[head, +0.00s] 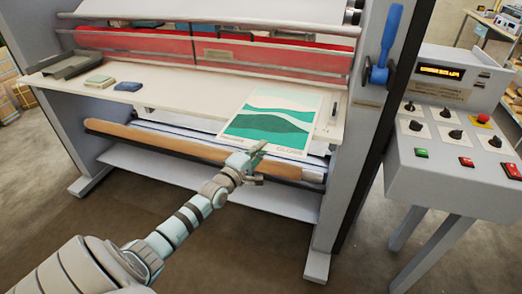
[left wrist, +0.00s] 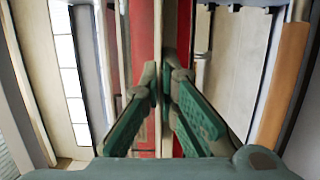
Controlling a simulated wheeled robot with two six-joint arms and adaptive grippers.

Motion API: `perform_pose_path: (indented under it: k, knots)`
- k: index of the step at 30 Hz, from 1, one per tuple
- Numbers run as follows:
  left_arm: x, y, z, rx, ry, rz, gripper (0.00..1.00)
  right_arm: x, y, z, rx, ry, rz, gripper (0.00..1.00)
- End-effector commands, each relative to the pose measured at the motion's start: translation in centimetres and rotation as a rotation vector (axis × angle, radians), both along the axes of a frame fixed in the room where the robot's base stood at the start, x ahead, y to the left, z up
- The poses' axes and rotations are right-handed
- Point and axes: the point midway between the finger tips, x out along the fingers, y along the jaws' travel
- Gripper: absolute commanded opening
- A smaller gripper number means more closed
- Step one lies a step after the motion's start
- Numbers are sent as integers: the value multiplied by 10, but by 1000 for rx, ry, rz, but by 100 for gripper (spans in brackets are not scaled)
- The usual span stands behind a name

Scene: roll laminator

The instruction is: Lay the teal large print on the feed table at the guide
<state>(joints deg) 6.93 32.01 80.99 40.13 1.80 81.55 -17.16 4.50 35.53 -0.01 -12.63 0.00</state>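The large print (head: 268,120), with teal and pale green wave bands on a cream sheet, is over the right part of the feed table (head: 185,90). Its near edge reaches past the table's front edge; whether it lies flat or is slightly raised I cannot tell. My left gripper (head: 259,153) is at the middle of the print's near edge. In the left wrist view the fingers (left wrist: 161,85) come together on a thin sheet seen edge-on, which fits the print. The guide cannot be made out clearly. My right gripper is not in view.
A dark tray (head: 75,65) and two small stacks, one beige (head: 99,81) and one blue (head: 128,86), are on the table's left. Red rollers (head: 225,52) lie behind. A brown roll (head: 150,138) runs below the table. The control console (head: 450,130) stands right.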

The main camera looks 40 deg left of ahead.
Motion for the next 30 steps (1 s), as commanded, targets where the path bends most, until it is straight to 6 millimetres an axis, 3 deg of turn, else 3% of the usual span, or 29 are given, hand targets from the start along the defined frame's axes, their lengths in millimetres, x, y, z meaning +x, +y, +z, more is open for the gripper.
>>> perform_pose_path:
  k: [2,7,18,23,30]
  knots:
    - [0,0,-2,0,-2,0,0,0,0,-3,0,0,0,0]
    - [0,0,-2,0,0,0,25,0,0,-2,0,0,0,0]
    - [-3,0,4,0,1,0,25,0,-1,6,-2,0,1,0]
    - [-32,-3,7,1,4,-1,25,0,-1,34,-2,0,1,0]
    - [-95,-9,4,0,3,-1,25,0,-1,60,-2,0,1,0]
